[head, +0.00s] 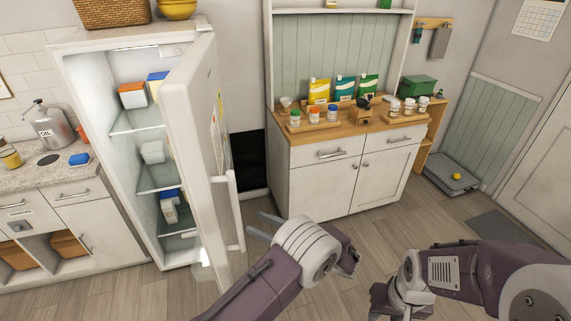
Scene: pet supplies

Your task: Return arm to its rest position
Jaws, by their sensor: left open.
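My left arm comes up from the bottom middle. Its gripper (262,225) is open and empty, with two grey fingers apart and pointing left. It shows just right of the white handle (233,212) on the open fridge door (190,125), with a small gap between them in the picture. My right arm comes in from the right, bent with its gripper (385,303) low at the bottom edge. The right fingers point down and are partly cut off, so I cannot tell how far apart they are.
The lit fridge (90,125) stands open at left with boxes on its shelves. A floor scale (450,176) holds a yellow ball (456,176). Floor (400,215) before the cabinet is clear.

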